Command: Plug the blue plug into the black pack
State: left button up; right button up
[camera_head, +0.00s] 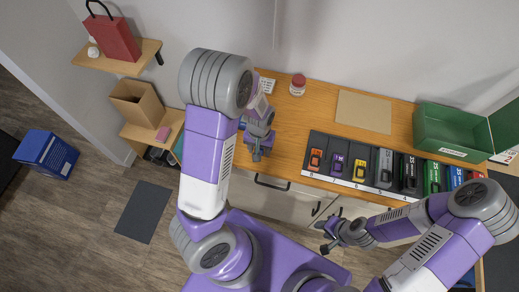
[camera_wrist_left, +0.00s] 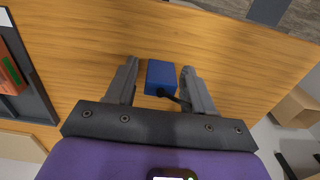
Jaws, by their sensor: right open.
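The blue plug (camera_wrist_left: 161,75) is a small blue block with a short dark lead, over the wooden counter in the left wrist view. My left gripper (camera_wrist_left: 160,82) has a finger on each side of it, with narrow gaps showing; I cannot tell how high the fingers are above the counter. In the head view my left gripper (camera_head: 257,153) is at the counter's front edge, and the plug cannot be made out. The black pack (camera_head: 408,172) stands in a row of coloured packs, right of the grey one. My right gripper (camera_head: 324,241) is open and empty, in front of the drawers.
The dark tray (camera_head: 320,141) holds the packs along the counter (camera_head: 285,115). A green open box (camera_head: 446,132) stands behind its right end. A red-lidded jar (camera_head: 298,85) and a tan mat (camera_head: 364,112) lie at the back. The counter left of the tray is mostly clear.

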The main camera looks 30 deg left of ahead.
pick_arm(q)
jog(key=c, duration=0.9)
jog(key=shift+o, duration=0.2)
jog(key=shift+r, duration=0.1)
